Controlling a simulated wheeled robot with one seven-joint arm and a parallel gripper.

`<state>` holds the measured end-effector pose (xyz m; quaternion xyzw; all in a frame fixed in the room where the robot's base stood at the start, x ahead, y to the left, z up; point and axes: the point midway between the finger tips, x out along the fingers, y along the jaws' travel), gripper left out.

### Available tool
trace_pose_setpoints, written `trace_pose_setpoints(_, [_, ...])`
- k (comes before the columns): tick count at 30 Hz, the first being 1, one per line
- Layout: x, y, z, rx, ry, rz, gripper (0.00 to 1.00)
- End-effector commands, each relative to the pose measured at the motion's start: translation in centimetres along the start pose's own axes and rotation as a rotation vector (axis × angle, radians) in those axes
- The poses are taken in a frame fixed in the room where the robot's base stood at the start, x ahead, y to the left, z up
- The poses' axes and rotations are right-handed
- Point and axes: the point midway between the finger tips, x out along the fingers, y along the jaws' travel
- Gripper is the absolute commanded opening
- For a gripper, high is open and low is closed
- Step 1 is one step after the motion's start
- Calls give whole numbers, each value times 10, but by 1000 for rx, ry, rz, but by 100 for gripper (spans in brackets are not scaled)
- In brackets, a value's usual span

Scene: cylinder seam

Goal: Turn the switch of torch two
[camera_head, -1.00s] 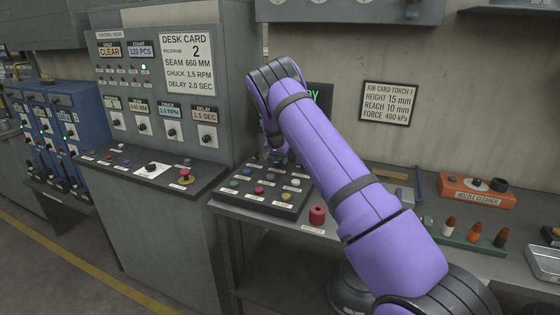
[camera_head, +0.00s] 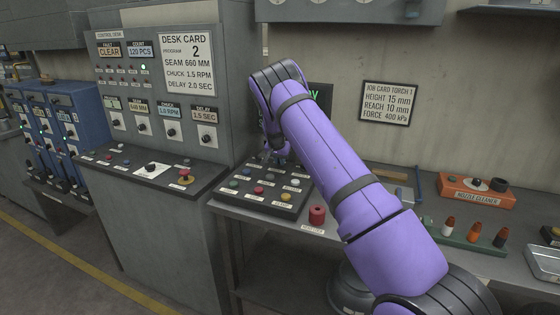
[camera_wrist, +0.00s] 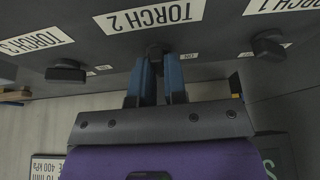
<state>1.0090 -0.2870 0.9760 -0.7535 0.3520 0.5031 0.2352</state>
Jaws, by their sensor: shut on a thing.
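In the wrist view, which looks upside down, the dark switch knob of torch two (camera_wrist: 155,49) sits on a dark panel (camera_wrist: 226,38) by the label "TORCH 2" (camera_wrist: 150,14). The two blue fingers of my gripper (camera_wrist: 160,68) are shut on this knob, one on each side. The fingers hide part of the knob, so its exact angle is hard to tell. In the head view my arm hides the gripper's fingertips and the knob.
The torch 1 knob (camera_wrist: 269,44) and torch 3 knob (camera_wrist: 66,71) flank it on the same panel. In the head view, a button box (camera_head: 240,201) and a red button (camera_head: 317,215) stand on the bench below my arm.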

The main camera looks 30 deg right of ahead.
Motion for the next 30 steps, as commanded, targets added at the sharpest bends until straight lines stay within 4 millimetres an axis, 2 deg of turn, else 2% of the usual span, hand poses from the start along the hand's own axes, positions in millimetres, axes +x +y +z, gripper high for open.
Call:
trace_pose_setpoints(8, [0, 2, -1, -143, -2, -62, 0])
trace_pose_setpoints(30, [1, 6, -2, -751, -1, -315, 0])
